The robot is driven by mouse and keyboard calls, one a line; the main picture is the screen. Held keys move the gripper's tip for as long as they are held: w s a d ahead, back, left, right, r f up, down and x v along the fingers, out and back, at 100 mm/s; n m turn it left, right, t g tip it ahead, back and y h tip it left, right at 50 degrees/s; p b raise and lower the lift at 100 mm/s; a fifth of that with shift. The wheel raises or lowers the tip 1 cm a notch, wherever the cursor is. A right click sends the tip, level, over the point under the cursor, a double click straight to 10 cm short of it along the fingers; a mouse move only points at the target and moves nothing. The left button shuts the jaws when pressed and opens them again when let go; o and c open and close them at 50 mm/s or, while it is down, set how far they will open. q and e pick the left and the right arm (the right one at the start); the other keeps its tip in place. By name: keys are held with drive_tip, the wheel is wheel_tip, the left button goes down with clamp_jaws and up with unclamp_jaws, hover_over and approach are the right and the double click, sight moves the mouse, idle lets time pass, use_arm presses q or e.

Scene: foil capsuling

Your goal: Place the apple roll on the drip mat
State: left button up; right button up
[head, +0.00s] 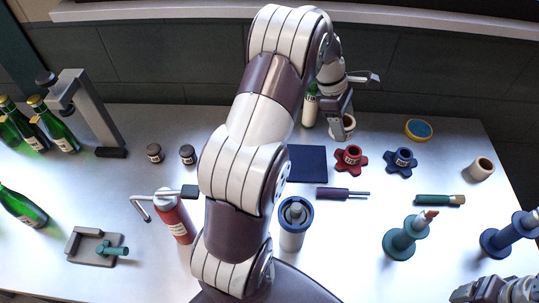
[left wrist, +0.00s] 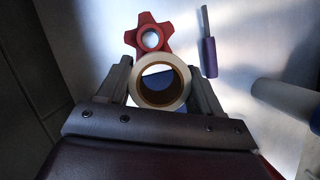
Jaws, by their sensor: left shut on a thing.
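My left gripper (head: 339,124) reaches over the back of the table and is shut on a pale roll (head: 350,124). In the left wrist view the roll (left wrist: 160,58) sits between the two fingers (left wrist: 160,82), its open bore facing the camera. No apple mark shows on it, so I cannot tell it from its look alone. Whether it touches the table is unclear. The drip mat (head: 307,163) is a dark blue square, left of and nearer than the roll, partly hidden by my left arm. My right gripper (head: 495,291) shows only partly at the bottom right corner.
A green bottle (head: 310,110) stands just left of the held roll. A red star-shaped knob (head: 350,158) and a blue one (head: 401,161) lie right of the mat. A purple-handled tool (head: 341,194) lies in front. Another cream roll (head: 481,168) stands far right.

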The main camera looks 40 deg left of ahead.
use_arm(q)
drive_tip(key=s+a+f, duration=0.2)
drive_tip(key=s, duration=0.1)
drive_tip(key=s+a+f, duration=0.2)
drive_tip(key=s+a, duration=0.1)
drive_tip(key=s+a+f, duration=0.3)
drive_tip(key=shift+f, duration=0.1)
wheel_tip(320, 180, down, 4)
drive_tip(key=shift+w, duration=0.1)
use_arm(e)
drive_tip(key=shift+s+a+r, duration=0.1)
drive_tip(key=shift+a, duration=0.1)
use_arm(q)
drive_tip(key=shift+f, duration=0.1)
use_arm(e)
drive_tip(key=shift+s, duration=0.1)
use_arm(q)
drive_tip(key=o, duration=1.1)
drive_tip(key=shift+c, duration=0.2)
